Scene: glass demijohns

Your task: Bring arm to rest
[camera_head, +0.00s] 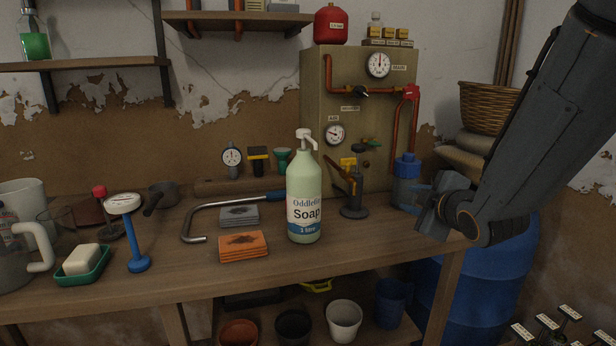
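My arm comes in from the upper right of the head view and bends at a joint near the right end of the workbench. No object is plainly seen in the gripper.
A soap pump bottle (304,200) stands mid-bench (350,247), with orange sandpaper (244,247) and a bent metal tube (190,222) to its left. A gauge panel (340,85) rises behind. A blue barrel (500,280) stands below right.

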